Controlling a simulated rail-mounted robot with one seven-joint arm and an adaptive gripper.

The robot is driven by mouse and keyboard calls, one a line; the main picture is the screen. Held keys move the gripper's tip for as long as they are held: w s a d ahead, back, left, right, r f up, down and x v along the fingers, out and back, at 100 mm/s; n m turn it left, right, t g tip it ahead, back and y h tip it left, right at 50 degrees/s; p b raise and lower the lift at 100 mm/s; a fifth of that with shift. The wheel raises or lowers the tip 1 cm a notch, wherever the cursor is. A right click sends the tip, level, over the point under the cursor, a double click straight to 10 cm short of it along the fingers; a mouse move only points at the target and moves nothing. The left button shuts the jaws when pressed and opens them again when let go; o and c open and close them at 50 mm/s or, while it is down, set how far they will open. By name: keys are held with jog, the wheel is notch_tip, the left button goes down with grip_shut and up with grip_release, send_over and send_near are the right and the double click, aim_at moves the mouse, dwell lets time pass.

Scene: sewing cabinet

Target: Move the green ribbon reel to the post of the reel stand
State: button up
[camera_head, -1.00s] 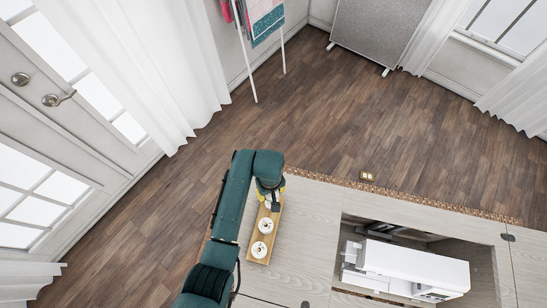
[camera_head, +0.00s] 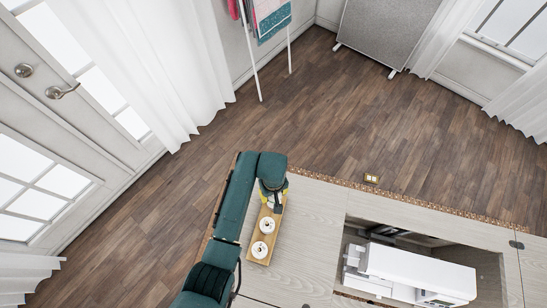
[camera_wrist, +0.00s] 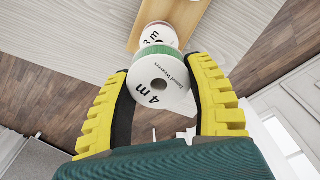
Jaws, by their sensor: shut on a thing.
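The green ribbon reel (camera_wrist: 160,82) is between the yellow fingers of my gripper (camera_wrist: 158,66) in the wrist view. Its white face reads "4 m", and a green ribbon edge shows at its top. The fingers are closed on its two sides. A wooden board (camera_wrist: 187,15) lies behind it, carrying another white reel (camera_wrist: 158,36) marked "3 m". In the head view my gripper (camera_head: 272,198) is over the far end of this board (camera_head: 252,248) and hides the green reel. I cannot make out the post of the reel stand.
Two white reels (camera_head: 266,225) sit on the board's near part. A white sewing machine (camera_head: 418,273) stands in the cabinet opening to the right. The pale cabinet top (camera_head: 310,220) is clear between them. A small gold object (camera_head: 371,178) is at the far edge.

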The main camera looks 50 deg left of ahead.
jog(key=shift+f, duration=0.1)
jog(key=shift+f+b, duration=0.3)
jog(key=shift+f, duration=0.1)
jog(key=shift+f, duration=0.3)
jog(key=shift+f+b, duration=0.35)
jog(key=shift+b, duration=0.05)
jog(key=shift+f, duration=0.35)
jog(key=o, duration=1.1)
jog(key=shift+c, duration=0.2)
